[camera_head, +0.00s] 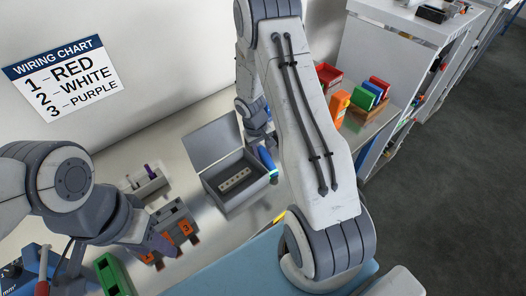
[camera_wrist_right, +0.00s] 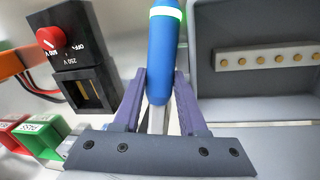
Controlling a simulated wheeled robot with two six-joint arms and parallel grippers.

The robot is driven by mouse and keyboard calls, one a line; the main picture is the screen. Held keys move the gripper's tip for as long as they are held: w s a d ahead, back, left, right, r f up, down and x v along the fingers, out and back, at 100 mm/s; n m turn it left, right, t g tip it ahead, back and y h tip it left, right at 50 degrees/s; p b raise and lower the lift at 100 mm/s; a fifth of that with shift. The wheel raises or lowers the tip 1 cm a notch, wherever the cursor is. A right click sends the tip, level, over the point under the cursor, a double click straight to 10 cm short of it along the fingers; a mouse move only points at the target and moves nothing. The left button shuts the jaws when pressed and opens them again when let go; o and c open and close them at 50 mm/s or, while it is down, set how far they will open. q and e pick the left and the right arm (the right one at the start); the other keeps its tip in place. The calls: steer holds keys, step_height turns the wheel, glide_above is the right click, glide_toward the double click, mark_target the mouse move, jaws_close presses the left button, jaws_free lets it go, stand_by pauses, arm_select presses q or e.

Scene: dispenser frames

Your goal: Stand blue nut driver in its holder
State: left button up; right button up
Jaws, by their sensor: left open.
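The blue nut driver (camera_head: 267,163) has a blue handle with a light green band. My right gripper (camera_wrist_right: 160,105) is shut on it, with a finger on each side of the handle in the right wrist view (camera_wrist_right: 163,50). In the head view the driver is tilted, beside the right wall of the grey open box. A small light block (camera_head: 150,186) with a purple-handled tool upright in it stands left of the box; I cannot tell for sure whether it is the driver's holder. My left gripper (camera_head: 158,243) is open, low beside a grey unit with orange parts (camera_head: 185,229).
The grey lidded box (camera_head: 232,203) holds a strip with brass terminals (camera_wrist_right: 268,57). A black switch unit with a red knob (camera_wrist_right: 50,38) shows in the wrist view. A green block (camera_head: 112,275) lies front left. Coloured bins (camera_head: 376,87) stand at the back right.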

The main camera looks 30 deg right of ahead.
steer(key=o, duration=0.4)
steer(key=shift+r, duration=0.1)
steer(key=shift+a+r+p, duration=0.1)
steer(key=shift+p, duration=0.25)
step_height(320, 180, up, 10)
steer(key=a+b, duration=0.2)
steer(key=s+a+r+n, duration=0.2)
steer(key=a+r, duration=0.2)
steer(key=a, duration=0.4)
steer(key=s+a+r+n+y, duration=0.1)
steer(key=s+a+r+n, duration=0.1)
steer(key=s+a, duration=0.3)
steer(key=s+a+r+n+y, duration=0.1)
steer(key=s+a+r+n, duration=0.1)
steer(key=s+a, duration=0.4)
steer(key=s+a+r+n, duration=0.2)
steer(key=s+a, duration=0.3)
steer(key=s, duration=0.5)
steer(key=shift+s+a+r+n+y, duration=0.1)
steer(key=shift+s+r+n+y, duration=0.1)
steer(key=shift+r, duration=0.15)
steer(key=shift+s+a+r+n+y, duration=0.1)
steer(key=shift+r+n+y, duration=0.1)
steer(key=shift+r, duration=0.15)
